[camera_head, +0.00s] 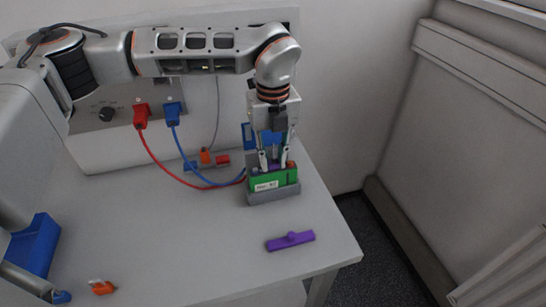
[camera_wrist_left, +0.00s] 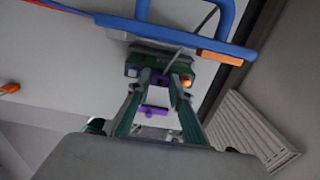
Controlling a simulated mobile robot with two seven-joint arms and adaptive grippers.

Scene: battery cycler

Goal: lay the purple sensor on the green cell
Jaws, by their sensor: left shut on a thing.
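In the left wrist view the fingertips (camera_wrist_left: 163,76) are at the dark green cell top (camera_wrist_left: 134,59). My right gripper is not in view.
A purple bar with a knob (camera_head: 290,240) lies on the table in front of the holder. Red (camera_head: 160,160) and blue (camera_head: 190,165) cables run from the cycler (camera_head: 105,130) towards the holder. A blue tray (camera_head: 36,243) and an orange piece (camera_head: 103,287) are at left. The front middle is clear.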

